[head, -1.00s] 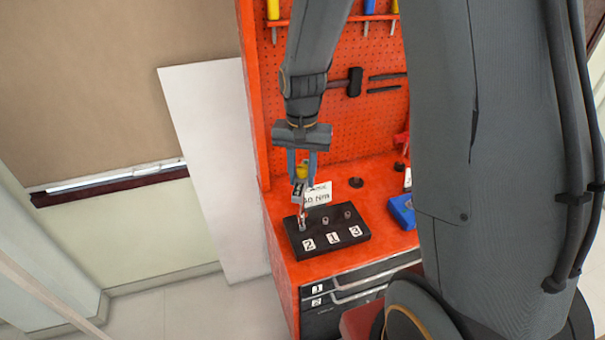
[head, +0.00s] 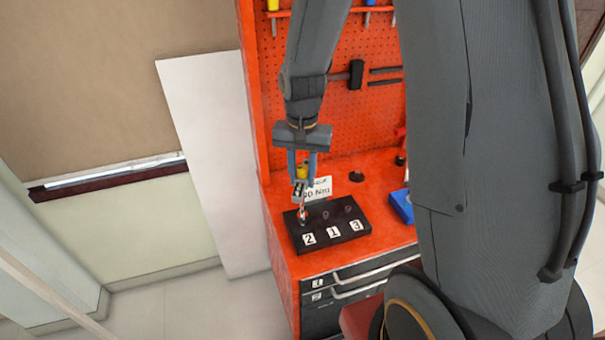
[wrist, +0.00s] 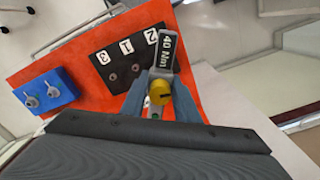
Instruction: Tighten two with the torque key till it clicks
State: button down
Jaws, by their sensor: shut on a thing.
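My gripper (head: 303,172) is shut on the torque key, which stands upright below it. In the wrist view my gripper (wrist: 160,100) has its blue-grey fingers on either side of the key's yellow knob (wrist: 160,92). A dark label on the key (wrist: 168,50) reads 40 Nm. In the head view the key's slim shaft (head: 302,208) reaches down to the black block (head: 335,243) at the position behind label 2 (head: 309,239). The bolt head there is hidden by the key tip; I cannot tell how well it is seated. Bolts 1 (head: 326,215) and 3 (head: 348,209) are free.
The block lies on an orange-red workbench (head: 378,240) with drawers below. A white card (head: 320,188) stands behind the block. A blue box (head: 401,206) with two grey pieces sits to the right. A pegboard with tools (head: 345,125) rises behind. A white panel (head: 210,150) leans at left.

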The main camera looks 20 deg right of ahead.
jog(key=shift+f, duration=0.6)
jog(key=m+p, duration=0.1)
jog(key=m, duration=0.8)
jog(key=shift+w+m, duration=0.1)
jog(key=shift+m, duration=0.2)
jog(key=m, duration=1.1)
jog(key=shift+n, duration=0.3)
